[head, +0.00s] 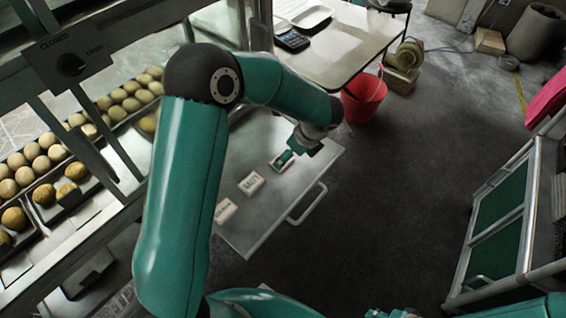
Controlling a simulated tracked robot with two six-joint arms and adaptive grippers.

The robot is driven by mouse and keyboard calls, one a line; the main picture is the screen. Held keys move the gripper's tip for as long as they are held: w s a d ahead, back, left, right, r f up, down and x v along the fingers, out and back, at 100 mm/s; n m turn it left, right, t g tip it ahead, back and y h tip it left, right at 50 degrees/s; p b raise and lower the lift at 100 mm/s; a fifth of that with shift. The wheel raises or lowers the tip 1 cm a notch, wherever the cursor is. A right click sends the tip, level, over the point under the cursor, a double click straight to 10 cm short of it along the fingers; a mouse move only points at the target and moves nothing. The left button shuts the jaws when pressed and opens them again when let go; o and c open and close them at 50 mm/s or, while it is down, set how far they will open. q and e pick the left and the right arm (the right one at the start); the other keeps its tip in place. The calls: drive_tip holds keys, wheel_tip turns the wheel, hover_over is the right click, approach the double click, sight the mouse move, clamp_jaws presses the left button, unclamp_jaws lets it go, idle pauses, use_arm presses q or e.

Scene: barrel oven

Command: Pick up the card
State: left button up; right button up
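Several small pale cards lie in a row on a grey metal shelf (310,198). The middle card (251,183) carries dark lettering. Another card (225,209) lies to its lower left. The farthest card (277,166) is beside my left gripper (297,152) and is partly covered by a teal and dark shape there. My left arm arches over from the left, and its gripper points down at the shelf's far end. Its fingers are too small and dark to show whether they are open or touching the card.
A glazed case with trays of round buns (40,165) stands at the left. A table (345,50) with a calculator (292,39) is beyond the shelf, with a red bucket (364,98) beside it. A green-panelled cabinet (503,208) stands right. The dark floor between is clear.

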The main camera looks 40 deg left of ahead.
sight(292, 160)
use_arm(q)
drive_tip(key=shift+b+x, duration=0.35)
drive_tip(key=shift+x, duration=2.3)
drive_tip(key=shift+a+r, duration=0.15)
drive_tip(key=c, duration=1.3)
drive_tip(key=shift+r, duration=0.1)
